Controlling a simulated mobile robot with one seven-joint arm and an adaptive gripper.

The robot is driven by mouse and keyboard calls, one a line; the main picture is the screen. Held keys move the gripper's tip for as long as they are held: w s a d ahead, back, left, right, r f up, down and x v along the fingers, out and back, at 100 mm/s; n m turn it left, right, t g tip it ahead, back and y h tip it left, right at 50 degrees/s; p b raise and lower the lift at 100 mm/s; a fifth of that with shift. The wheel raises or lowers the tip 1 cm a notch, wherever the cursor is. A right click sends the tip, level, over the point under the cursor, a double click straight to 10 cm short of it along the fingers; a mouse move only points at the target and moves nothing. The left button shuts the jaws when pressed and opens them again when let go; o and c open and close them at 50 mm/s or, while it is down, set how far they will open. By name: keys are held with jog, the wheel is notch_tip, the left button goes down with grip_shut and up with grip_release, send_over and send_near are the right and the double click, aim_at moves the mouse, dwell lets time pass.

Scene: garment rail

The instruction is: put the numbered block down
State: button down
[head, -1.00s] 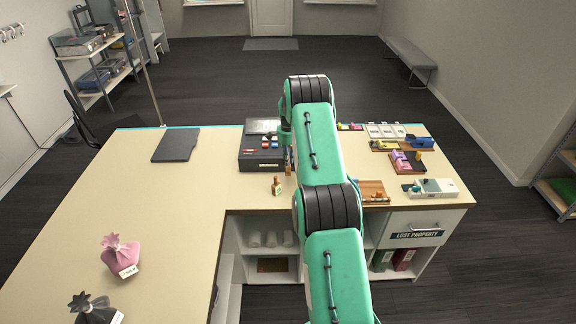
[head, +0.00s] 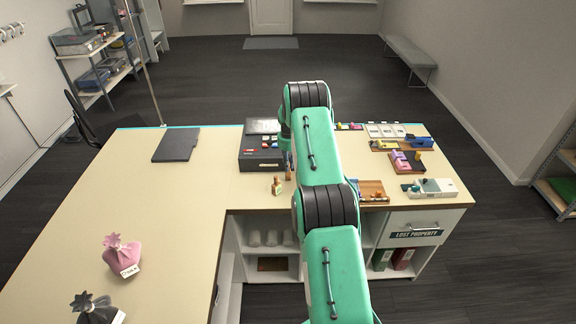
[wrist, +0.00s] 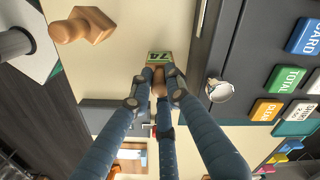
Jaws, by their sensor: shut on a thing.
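The numbered block (wrist: 160,58) shows in the wrist view with a green-edged face reading 74 and a wooden grip. My gripper (wrist: 160,76) is shut on the wooden grip, its blue fingers around it. In the head view the block (head: 288,173) is a small orange-brown shape beside the till, and my arm hides most of the gripper. I cannot tell whether the block touches the counter (head: 180,220).
A second wooden piece (head: 277,186) stands close by, also in the wrist view (wrist: 82,25). The dark till (head: 261,160) with coloured keys is right beside the gripper. Trays (head: 371,190) lie to the right. The counter's left part is mostly clear.

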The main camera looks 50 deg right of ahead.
jog(key=shift+f, duration=0.1)
jog(key=c, duration=2.1)
grip_release()
jog(key=o, duration=0.4)
jog(key=shift+o, duration=0.2)
notch_tip(320, 180, up, 12)
jog(key=b, duration=0.2)
jog(key=shift+r, duration=0.2)
